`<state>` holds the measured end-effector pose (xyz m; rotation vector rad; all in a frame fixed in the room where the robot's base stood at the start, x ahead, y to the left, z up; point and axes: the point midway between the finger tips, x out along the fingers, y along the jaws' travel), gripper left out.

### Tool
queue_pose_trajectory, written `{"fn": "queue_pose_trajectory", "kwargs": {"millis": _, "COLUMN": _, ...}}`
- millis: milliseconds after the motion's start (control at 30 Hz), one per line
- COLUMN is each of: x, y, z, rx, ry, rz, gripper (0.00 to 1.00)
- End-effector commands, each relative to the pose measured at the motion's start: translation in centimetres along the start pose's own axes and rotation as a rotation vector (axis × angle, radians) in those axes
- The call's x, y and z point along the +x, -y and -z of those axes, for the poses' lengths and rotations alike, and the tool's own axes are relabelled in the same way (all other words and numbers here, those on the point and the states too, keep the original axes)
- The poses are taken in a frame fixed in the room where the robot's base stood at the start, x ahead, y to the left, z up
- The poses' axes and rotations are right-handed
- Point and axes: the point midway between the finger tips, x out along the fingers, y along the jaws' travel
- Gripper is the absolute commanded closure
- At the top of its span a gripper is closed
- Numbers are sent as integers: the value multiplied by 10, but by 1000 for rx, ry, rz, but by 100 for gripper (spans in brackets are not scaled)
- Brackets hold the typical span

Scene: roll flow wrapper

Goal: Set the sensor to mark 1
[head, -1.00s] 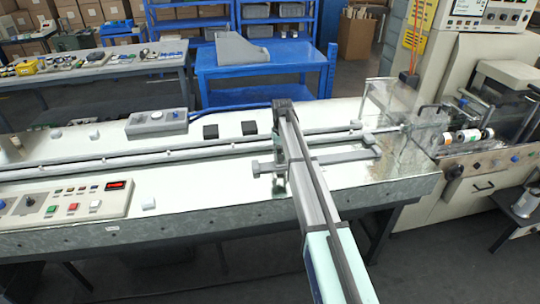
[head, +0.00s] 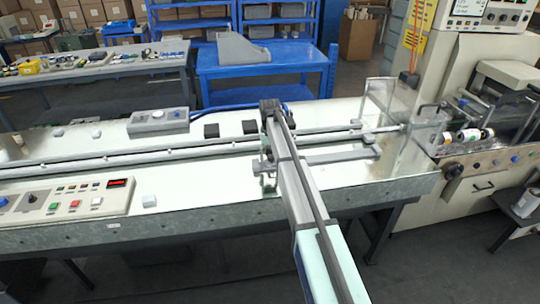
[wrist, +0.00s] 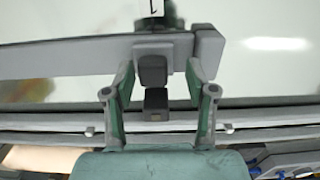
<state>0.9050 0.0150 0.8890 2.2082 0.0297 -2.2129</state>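In the wrist view a small dark block (wrist: 153,70), which looks like the sensor, sits on a grey bar (wrist: 75,58). A white label reading 1 (wrist: 153,7) shows just beyond the bar, roughly in line with the block. My gripper (wrist: 160,84) is open, one green-padded finger on each side of the block, with visible gaps. In the head view my gripper (head: 268,160) is down by the left end of the bar (head: 335,156), and my arm hides the block there.
Long rails (head: 130,160) run along the shiny bench behind the bar. A control panel (head: 65,203) with buttons is at the front left. Two black pads (head: 211,130) and a grey box (head: 158,120) lie further back. The bench front right of my arm is clear.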

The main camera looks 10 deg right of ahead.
Motion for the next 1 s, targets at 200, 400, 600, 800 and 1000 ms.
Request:
{"fn": "queue_pose_trajectory", "kwargs": {"millis": 200, "x": -4, "y": -1, "z": 1, "rx": 0, "ry": -2, "rz": -2, "gripper": 44}}
{"fn": "queue_pose_trajectory", "kwargs": {"millis": 400, "x": -27, "y": -1, "z": 1, "rx": 0, "ry": -3, "rz": -2, "gripper": 44}}
{"fn": "queue_pose_trajectory", "kwargs": {"millis": 600, "x": -66, "y": 0, "z": 1, "rx": 0, "ry": -4, "rz": -1, "gripper": 44}}
{"fn": "queue_pose_trajectory", "kwargs": {"millis": 800, "x": -100, "y": 0, "z": 1, "rx": -1, "ry": -2, "rz": -1, "gripper": 44}}
{"fn": "queue_pose_trajectory", "kwargs": {"millis": 1000, "x": -117, "y": 0, "z": 0, "rx": -1, "ry": -1, "rz": 0, "gripper": 44}}
